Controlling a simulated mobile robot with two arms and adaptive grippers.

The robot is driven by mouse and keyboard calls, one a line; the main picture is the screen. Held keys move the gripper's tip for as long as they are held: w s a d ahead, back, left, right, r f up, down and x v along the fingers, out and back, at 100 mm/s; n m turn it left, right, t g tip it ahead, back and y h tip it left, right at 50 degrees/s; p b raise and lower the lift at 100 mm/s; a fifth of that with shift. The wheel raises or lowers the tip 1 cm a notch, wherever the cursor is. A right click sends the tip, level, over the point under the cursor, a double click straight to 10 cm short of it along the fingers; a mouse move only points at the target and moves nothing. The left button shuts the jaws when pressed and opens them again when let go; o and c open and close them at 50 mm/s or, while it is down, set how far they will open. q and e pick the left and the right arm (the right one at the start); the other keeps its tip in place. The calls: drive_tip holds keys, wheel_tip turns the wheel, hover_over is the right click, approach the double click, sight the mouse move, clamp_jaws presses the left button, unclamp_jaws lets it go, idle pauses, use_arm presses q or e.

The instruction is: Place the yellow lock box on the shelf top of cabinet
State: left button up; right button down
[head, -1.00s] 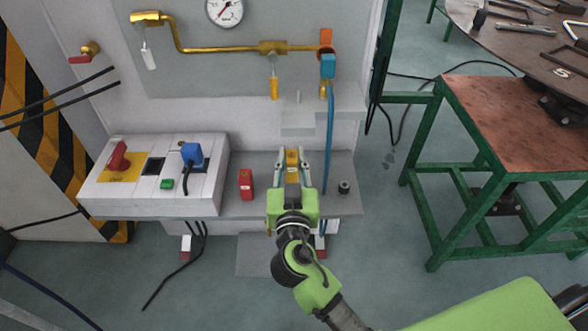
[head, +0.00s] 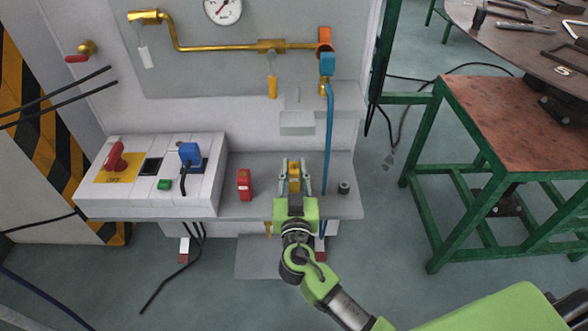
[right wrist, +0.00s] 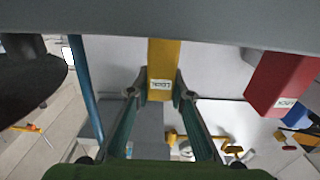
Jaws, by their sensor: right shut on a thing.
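The yellow lock box (head: 294,171) is upright between the fingers of my right gripper (head: 294,186), over the grey shelf top (head: 262,201) of the cabinet in the head view. The right wrist view shows the yellow box (right wrist: 163,68) with a white label, and the gripper's two fingertips (right wrist: 158,88) pressed on its sides. I cannot tell whether the box touches the shelf. A red lock box (head: 244,184) stands to its left on the shelf, and also shows in the right wrist view (right wrist: 277,85). My left gripper is not in view.
A white switch box (head: 150,188) with red and blue parts is on the shelf's left. A blue hose (head: 328,140) hangs right of the yellow box, near a small dark knob (head: 344,187). A small raised ledge (head: 297,124) is behind. A green-framed table (head: 515,120) stands right.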

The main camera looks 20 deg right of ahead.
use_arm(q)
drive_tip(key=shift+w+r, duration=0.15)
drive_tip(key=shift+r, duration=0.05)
use_arm(e)
drive_tip(key=c, duration=1.8)
unclamp_jaws()
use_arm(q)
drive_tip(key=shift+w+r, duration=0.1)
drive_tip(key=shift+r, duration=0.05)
